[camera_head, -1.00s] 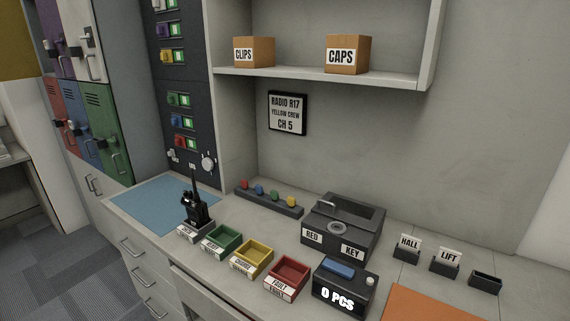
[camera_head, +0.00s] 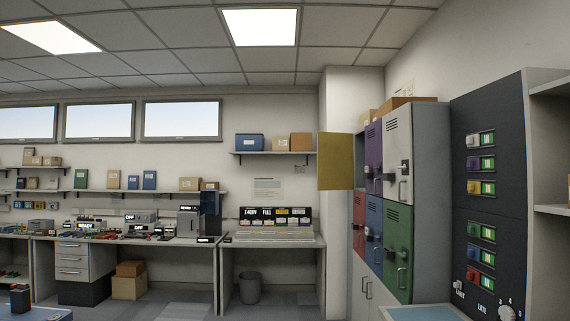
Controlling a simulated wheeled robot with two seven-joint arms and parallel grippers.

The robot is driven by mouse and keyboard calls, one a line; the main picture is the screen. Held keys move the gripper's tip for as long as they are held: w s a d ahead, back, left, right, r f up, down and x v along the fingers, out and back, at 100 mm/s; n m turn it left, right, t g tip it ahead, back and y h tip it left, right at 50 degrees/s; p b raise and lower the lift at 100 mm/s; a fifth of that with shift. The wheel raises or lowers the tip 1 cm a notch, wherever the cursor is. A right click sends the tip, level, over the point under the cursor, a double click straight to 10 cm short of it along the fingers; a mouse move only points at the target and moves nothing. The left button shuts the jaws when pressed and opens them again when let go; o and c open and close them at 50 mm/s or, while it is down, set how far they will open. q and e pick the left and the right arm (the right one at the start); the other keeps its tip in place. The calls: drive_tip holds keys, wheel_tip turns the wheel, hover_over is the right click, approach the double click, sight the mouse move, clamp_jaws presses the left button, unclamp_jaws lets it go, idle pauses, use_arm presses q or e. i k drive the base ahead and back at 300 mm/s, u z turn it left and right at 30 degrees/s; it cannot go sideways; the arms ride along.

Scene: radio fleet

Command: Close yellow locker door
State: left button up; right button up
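The yellow locker door (camera_head: 336,161) stands swung open at the upper left of the locker block in the head view. It sticks out to the left, with its flat face toward me. The opening of its locker (camera_head: 359,161) shows as a narrow strip beside it. The purple door (camera_head: 373,158), white door (camera_head: 398,153), red door (camera_head: 359,222), blue door (camera_head: 374,235) and green door (camera_head: 398,254) look shut. Neither of my grippers is in view.
The dark control panel (camera_head: 487,190) stands right of the lockers. A blue mat (camera_head: 425,313) lies on the counter at the bottom. A workbench (camera_head: 272,245) with a display and a bin (camera_head: 250,288) stand farther back. Free floor shows at the lower middle.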

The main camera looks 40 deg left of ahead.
sight(336, 171)
drive_tip(key=z, duration=0.2)
drive_tip(key=k, duration=0.15)
drive_tip(key=u, duration=1.55)
drive_tip(key=i, duration=2.05)
drive_tip(key=u, duration=0.55)
drive_tip(key=i, duration=4.6)
drive_tip(key=z, duration=0.65)
drive_tip(key=i, duration=1.1)
drive_tip(key=z, duration=2.1)
drive_tip(key=i, duration=1.15)
drive_tip(key=z, duration=0.75)
drive_tip(key=k, duration=0.3)
drive_tip(key=z, duration=0.05)
